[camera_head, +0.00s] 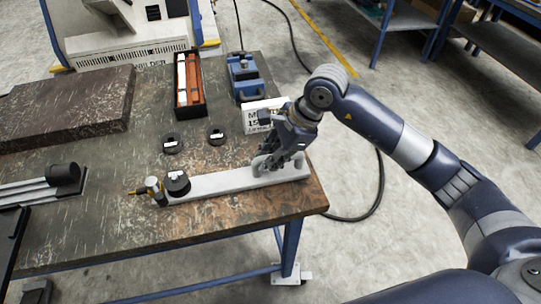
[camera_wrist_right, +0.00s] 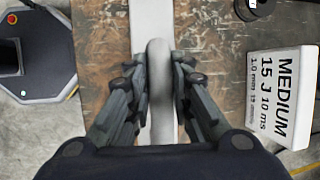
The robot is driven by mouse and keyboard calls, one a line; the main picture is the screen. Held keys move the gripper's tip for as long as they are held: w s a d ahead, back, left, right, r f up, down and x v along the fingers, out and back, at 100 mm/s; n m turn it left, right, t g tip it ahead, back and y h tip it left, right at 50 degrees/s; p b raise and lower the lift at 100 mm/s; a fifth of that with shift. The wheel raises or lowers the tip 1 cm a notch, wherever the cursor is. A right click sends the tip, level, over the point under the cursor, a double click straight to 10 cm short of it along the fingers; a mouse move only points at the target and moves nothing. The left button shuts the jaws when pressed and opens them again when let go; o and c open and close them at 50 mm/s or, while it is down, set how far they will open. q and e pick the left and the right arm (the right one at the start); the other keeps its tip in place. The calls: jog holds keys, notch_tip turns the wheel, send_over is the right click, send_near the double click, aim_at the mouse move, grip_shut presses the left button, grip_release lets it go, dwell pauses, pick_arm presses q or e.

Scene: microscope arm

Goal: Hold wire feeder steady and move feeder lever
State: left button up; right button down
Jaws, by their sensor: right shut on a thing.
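A long pale grey bar (camera_head: 222,184) lies along the table's front edge. It has a raised loop handle near its right end; the handle (camera_wrist_right: 158,75) shows in the right wrist view. At its left end are a black round knob (camera_head: 177,182) and a small grey and brass fitting (camera_head: 154,188). My right gripper (camera_head: 275,160) is shut on the handle, and its fingers (camera_wrist_right: 160,85) lie on both sides of it in the right wrist view. No part is clearly recognisable as a wire feeder or lever. My left gripper is not in view.
A white "MEDIUM" card (camera_head: 262,112), a blue device (camera_head: 245,78), a black tray (camera_head: 190,108) and two black rings (camera_head: 216,135) stand behind the bar. A dark slab (camera_head: 65,105) lies at left. A railed piece with a black cylinder (camera_head: 63,175) is at far left.

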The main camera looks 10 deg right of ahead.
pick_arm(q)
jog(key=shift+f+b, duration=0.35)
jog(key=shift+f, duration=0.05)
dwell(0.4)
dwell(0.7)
